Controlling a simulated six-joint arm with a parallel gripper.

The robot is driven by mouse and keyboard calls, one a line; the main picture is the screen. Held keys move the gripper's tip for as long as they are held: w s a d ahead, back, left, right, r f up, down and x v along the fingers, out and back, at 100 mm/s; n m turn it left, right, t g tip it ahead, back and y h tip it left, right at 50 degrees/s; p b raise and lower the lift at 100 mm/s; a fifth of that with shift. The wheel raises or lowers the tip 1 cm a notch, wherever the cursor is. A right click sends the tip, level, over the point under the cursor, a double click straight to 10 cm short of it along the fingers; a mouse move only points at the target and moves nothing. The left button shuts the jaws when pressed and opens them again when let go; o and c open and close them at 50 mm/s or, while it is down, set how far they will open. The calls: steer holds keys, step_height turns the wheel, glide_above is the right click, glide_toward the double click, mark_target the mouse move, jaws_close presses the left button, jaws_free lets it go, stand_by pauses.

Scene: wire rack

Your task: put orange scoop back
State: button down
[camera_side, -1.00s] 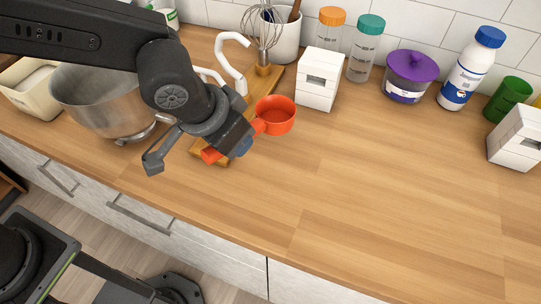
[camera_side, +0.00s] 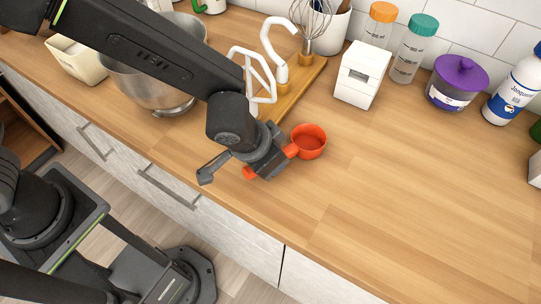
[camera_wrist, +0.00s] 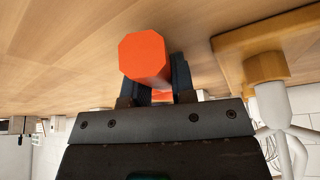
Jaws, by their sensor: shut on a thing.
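The orange scoop (camera_side: 309,142) is in the side view, its round cup to the right of my gripper (camera_side: 274,160). My gripper is shut around the scoop's handle, whose end sticks out at the lower left. In the wrist view the handle's eight-sided end (camera_wrist: 144,52) stands out between the fingers of my gripper (camera_wrist: 158,78); most of the cup is hidden. The wooden rack base (camera_side: 297,92), with white wire arms (camera_side: 263,76), is behind and left of the scoop. My arm and gripper hide its front part. Whether the scoop touches the counter, I cannot tell.
A steel bowl (camera_side: 158,88) stands left of the rack. A whisk (camera_side: 308,18), a white box (camera_side: 361,76), two capped jars (camera_side: 415,48) and a purple-lidded pot (camera_side: 457,82) line the back. The counter (camera_side: 400,190) to the right is clear.

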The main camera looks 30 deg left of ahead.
steer(key=c, duration=1)
jaws_free()
steer(key=shift+f, duration=0.1)
steer(key=shift+o, duration=0.2)
steer(key=v, duration=1.2)
steer(key=a+r+n, duration=0.2)
steer(key=a+r, duration=0.4)
steer(key=a, duration=0.7)
steer(key=s+a+n+y, duration=0.1)
steer(key=s+a, duration=0.2)
steer(key=a, duration=0.3)
steer(key=s+a+r+n+t, duration=0.1)
steer(key=s+a, duration=0.3)
steer(key=a, duration=0.1)
steer(key=shift+s+a+r+y, duration=0.2)
steer(key=shift+s+a+y, duration=0.05)
steer(key=shift+a+y, duration=0.15)
